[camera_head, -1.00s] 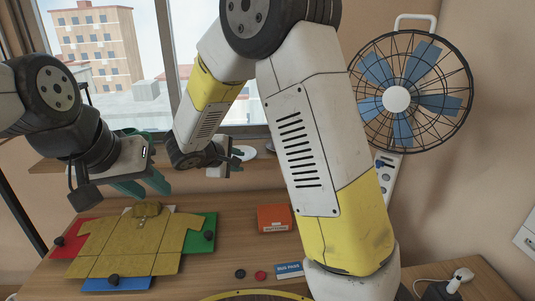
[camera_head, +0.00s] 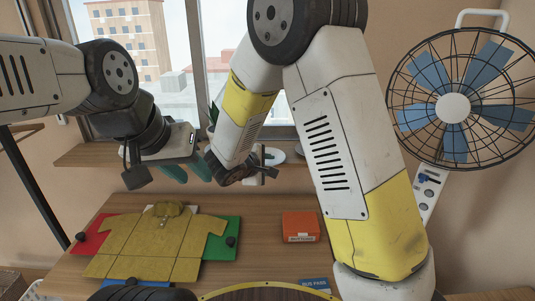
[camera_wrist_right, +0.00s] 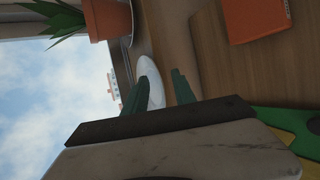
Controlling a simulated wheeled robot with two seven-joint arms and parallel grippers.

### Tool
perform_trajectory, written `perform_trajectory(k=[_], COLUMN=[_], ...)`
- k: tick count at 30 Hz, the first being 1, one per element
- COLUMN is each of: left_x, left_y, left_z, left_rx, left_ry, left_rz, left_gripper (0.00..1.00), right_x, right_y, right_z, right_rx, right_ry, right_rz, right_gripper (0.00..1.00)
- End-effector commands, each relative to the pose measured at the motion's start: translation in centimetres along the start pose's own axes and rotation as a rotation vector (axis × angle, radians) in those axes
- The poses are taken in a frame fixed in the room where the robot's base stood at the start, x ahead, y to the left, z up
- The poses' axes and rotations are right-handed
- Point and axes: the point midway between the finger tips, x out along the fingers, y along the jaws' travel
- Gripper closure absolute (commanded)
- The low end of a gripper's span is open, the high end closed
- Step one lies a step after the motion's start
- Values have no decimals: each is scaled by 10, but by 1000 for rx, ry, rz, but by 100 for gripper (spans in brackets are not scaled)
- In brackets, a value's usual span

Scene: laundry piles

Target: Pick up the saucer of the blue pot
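A white saucer (camera_head: 273,155) lies on the window shelf, partly behind my right gripper (camera_head: 266,170). A white saucer also shows in the right wrist view (camera_wrist_right: 153,75), seen edge-on beyond and between the fingertips of the right gripper (camera_wrist_right: 160,75). That gripper's green fingers are apart, and nothing is visibly clamped; whether they touch the saucer I cannot tell. I see no blue pot in either view. A terracotta pot (camera_wrist_right: 107,18) with a green plant stands near the saucer. My left gripper (camera_head: 193,178) is open and empty above the table.
The shelf (camera_head: 85,155) runs under the window. A fan (camera_head: 453,107) stands at the right.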

Motion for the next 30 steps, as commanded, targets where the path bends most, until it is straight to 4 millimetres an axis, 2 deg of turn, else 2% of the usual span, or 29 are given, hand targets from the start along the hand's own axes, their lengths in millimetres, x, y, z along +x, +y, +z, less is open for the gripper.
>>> perform_trajectory(k=[2,7,30], left_x=[0,0,0], left_y=[0,0,0], left_z=[0,0,0], left_rx=[0,0,0], left_ry=[0,0,0], left_rz=[0,0,0], left_gripper=[64,64,64], right_x=[0,0,0], right_y=[0,0,-1], right_z=[0,0,0], right_rx=[0,0,-1], right_ry=[0,0,-1], right_rz=[0,0,-3], right_gripper=[68,100,100])
